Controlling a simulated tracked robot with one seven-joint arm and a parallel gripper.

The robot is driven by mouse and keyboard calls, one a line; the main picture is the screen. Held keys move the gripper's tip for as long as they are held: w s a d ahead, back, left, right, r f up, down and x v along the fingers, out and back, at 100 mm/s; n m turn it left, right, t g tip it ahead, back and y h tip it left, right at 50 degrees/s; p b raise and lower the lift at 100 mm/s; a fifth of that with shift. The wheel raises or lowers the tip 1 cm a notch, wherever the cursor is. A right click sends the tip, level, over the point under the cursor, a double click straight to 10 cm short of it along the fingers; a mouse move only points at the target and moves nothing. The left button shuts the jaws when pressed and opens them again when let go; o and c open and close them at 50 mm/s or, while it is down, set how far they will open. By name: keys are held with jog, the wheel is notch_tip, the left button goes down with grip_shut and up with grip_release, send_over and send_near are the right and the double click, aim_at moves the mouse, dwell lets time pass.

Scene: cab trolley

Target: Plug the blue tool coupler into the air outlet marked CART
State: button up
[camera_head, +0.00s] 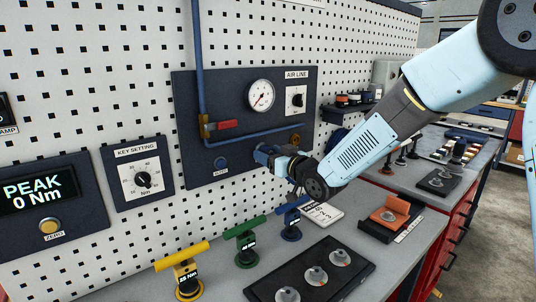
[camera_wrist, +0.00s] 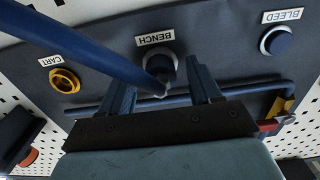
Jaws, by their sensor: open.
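In the wrist view, a thick blue hose-like piece (camera_wrist: 75,42) ends in a grey tip (camera_wrist: 160,89) in front of the outlet marked BENCH (camera_wrist: 160,66). It appears to be the blue tool coupler with its line; I cannot tell whether it is seated there. The CART outlet (camera_wrist: 65,80), a yellow ring, is empty to the left; it shows to the right of my gripper in the head view (camera_head: 295,140). My gripper (camera_wrist: 163,88) is open, its blue fingers on either side of the grey tip. In the head view my gripper (camera_head: 266,154) hides the BENCH outlet and coupler.
A blue pipe and red-handled valve (camera_head: 227,125) run close above my gripper. The blue BLEED button (camera_head: 221,162) is to its left. Green (camera_head: 244,241), yellow (camera_head: 182,272) and blue (camera_head: 291,219) T-handled tools stand on the bench below, beside a black tray (camera_head: 345,257).

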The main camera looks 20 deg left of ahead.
jog(key=shift+c, duration=0.3)
grip_shut()
dwell(0.5)
jog(key=shift+v, duration=2.95)
